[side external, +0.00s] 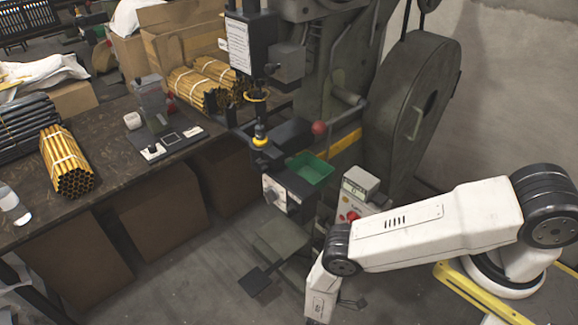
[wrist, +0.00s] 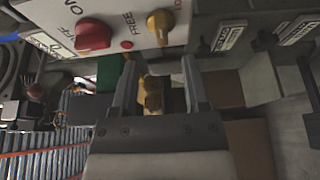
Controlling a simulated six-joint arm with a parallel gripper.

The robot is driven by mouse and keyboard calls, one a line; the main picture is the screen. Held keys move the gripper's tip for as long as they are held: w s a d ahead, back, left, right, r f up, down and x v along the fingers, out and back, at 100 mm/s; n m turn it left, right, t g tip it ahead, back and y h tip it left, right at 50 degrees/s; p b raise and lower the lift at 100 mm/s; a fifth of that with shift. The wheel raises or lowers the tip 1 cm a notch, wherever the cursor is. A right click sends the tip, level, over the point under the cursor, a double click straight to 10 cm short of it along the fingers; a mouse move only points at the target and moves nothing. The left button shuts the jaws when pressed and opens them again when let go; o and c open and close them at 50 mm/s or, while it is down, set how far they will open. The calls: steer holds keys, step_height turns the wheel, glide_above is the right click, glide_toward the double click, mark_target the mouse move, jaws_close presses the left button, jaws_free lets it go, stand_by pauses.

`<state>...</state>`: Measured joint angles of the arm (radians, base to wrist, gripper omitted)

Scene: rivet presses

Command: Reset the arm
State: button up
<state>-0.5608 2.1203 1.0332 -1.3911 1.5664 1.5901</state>
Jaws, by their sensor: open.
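A yellow-brass part (wrist: 152,95) shows beyond the gap, apart from the fingers as far as I can tell.
A control box (side external: 358,190) with a red button stands close above my wrist. A press foot pedal (side external: 255,280) is on the floor to the left. A green bin (side external: 310,172) sits at the press. The workbench (side external: 105,180) holds tube bundles (side external: 66,165).

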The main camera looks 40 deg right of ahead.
steer(key=w+a+r+m+g+y, duration=0.15)
steer(key=r+g+y, duration=0.3)
steer(key=r, duration=0.55)
steer(key=w+r+m+g+y, duration=0.25)
steer(key=r+g, duration=0.35)
steer(key=r, duration=0.3)
steer(key=s+r+t+y, duration=0.3)
steer(key=r+y, duration=0.1)
steer(key=r, duration=0.7)
steer(key=s+r+t+y, duration=0.3)
steer(key=r+y, duration=0.2)
steer(key=r, duration=0.5)
steer(key=shift+r+y, duration=0.3)
steer(key=shift+r, duration=0.1)
